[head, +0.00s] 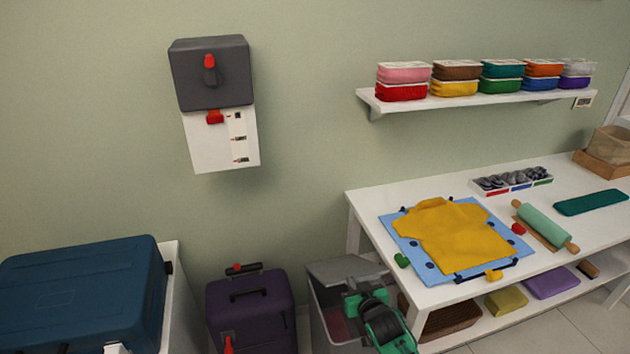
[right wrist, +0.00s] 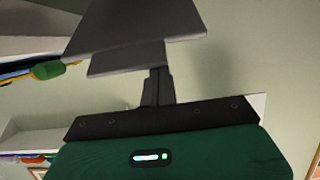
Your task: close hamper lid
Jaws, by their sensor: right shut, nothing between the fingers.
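The hamper (head: 318,318) is a light grey bin on the floor between the purple suitcase and the white table. Its grey lid (head: 335,269) looks raised and tilted at the back, with a pinkish interior partly showing below. In the right wrist view the grey lid panel (right wrist: 135,25) spans the top, just beyond my fingers. My right gripper (head: 358,292), green and black, is over the hamper and hides part of it. The right wrist view shows its fingers (right wrist: 157,80) together and empty, close to the panel; contact cannot be told. My left gripper is out of view.
A purple suitcase (head: 250,312) stands left of the hamper. The white table (head: 365,205) with a yellow shirt (head: 450,235) is close on the right, its lower shelf (head: 470,330) beside the hamper. A blue case (head: 80,290) lies at the far left.

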